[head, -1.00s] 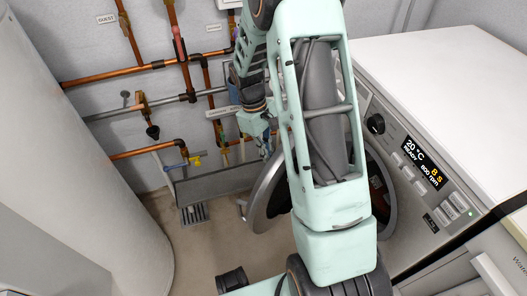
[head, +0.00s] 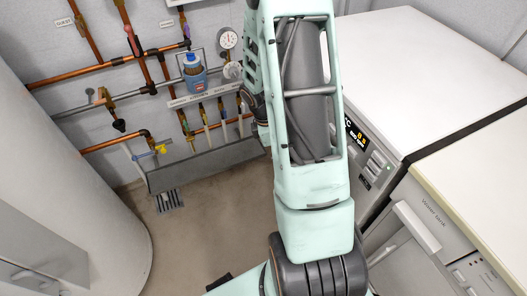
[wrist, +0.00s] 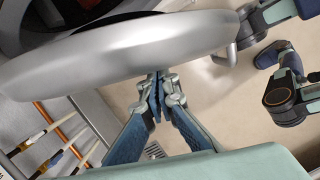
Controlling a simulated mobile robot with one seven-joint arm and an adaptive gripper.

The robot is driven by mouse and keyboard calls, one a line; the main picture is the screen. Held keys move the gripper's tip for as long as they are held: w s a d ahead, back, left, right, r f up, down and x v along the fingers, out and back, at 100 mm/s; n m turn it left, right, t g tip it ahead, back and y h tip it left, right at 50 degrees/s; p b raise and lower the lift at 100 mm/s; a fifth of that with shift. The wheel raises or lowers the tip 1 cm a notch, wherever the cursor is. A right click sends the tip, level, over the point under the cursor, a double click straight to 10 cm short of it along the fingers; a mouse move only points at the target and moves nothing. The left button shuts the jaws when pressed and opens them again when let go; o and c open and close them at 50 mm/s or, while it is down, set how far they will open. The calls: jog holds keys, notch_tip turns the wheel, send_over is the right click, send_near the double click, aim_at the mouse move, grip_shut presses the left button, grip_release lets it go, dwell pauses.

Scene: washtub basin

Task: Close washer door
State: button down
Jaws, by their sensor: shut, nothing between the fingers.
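The washer (head: 375,165) stands right of centre in the head view, partly behind my arm. My arm hides its door there. In the wrist view the silver round door (wrist: 140,50) fills the top, seen near its edge, with a dark opening (wrist: 62,12) behind it at the upper left. The door's handle (wrist: 232,55) sticks out at its right end. My gripper (wrist: 157,80) is shut and empty, with its fingertips at the door's lower rim. I cannot tell whether they touch it. The gripper is hidden in the head view.
A grey trough (head: 205,163) stands by the back wall below copper pipes (head: 110,62) and a blue container (head: 195,78). A large white cylinder (head: 70,160) is at the left. A second white-topped appliance (head: 480,165) is at the right. Bare floor (head: 205,225) lies between.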

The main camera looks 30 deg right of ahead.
jog(key=s+d+n+p, duration=0.2)
jog(key=s+d, duration=0.2)
jog(key=d, duration=0.6)
jog(key=shift+t+p, duration=0.3)
jog(key=shift+p, duration=0.1)
